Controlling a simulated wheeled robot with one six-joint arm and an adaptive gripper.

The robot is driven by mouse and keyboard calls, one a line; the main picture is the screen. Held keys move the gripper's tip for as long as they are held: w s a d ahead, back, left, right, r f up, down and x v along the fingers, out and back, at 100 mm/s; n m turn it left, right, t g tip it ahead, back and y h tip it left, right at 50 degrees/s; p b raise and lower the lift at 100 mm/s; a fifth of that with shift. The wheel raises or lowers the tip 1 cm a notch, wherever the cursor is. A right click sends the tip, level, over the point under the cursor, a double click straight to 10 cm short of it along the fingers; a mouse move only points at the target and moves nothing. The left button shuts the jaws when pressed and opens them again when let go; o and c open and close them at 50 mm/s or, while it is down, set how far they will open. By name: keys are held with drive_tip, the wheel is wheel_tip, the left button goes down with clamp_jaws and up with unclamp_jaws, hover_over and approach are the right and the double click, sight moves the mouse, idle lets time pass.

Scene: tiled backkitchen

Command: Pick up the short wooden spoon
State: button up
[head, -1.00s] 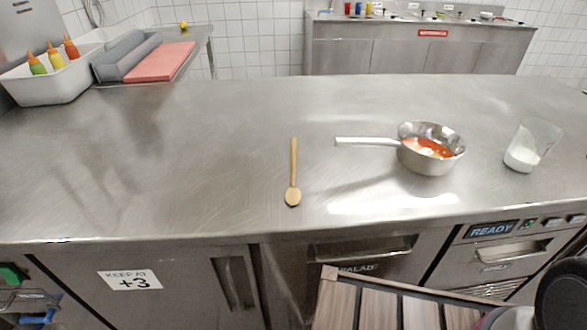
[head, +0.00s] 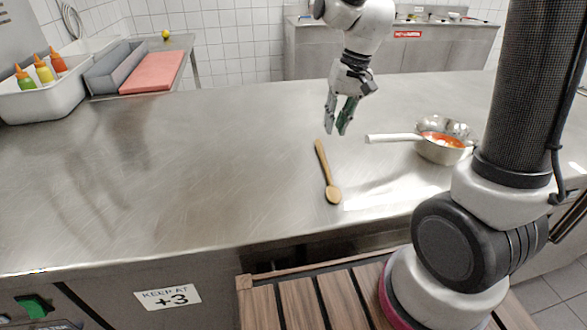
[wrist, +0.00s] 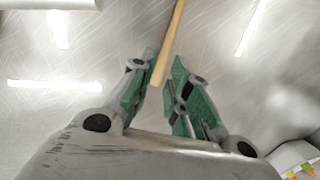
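The short wooden spoon (head: 326,168) lies alone on the steel counter in the head view, its bowl end toward the front edge and its handle pointing away. My gripper (head: 337,130) hangs above the counter over the handle end, fingers pointing down, apart and empty. In the wrist view the spoon's handle (wrist: 168,45) runs down from the top edge, its end showing between the two green-padded fingertips (wrist: 162,75). The bowl of the spoon is out of the wrist view. No contact between fingers and spoon shows.
A saucepan (head: 446,150) with red contents stands right of the spoon, its handle pointing left toward it. A white bin (head: 45,105) with sauce bottles, a grey tray (head: 115,68) and a red board (head: 152,80) are at the back left. The steel counter (head: 200,150) left of the spoon is clear.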

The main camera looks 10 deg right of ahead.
sight(323, 153)
drive_tip(key=f, duration=0.2)
drive_tip(key=a+f, duration=0.1)
drive_tip(key=f, duration=0.2)
drive_tip(key=a+f, duration=0.1)
drive_tip(key=f, duration=0.2)
drive_tip(key=shift+s+a, duration=0.1)
drive_tip(key=shift+a, duration=0.15)
drive_tip(key=shift+c, duration=0.4)
clamp_jaws()
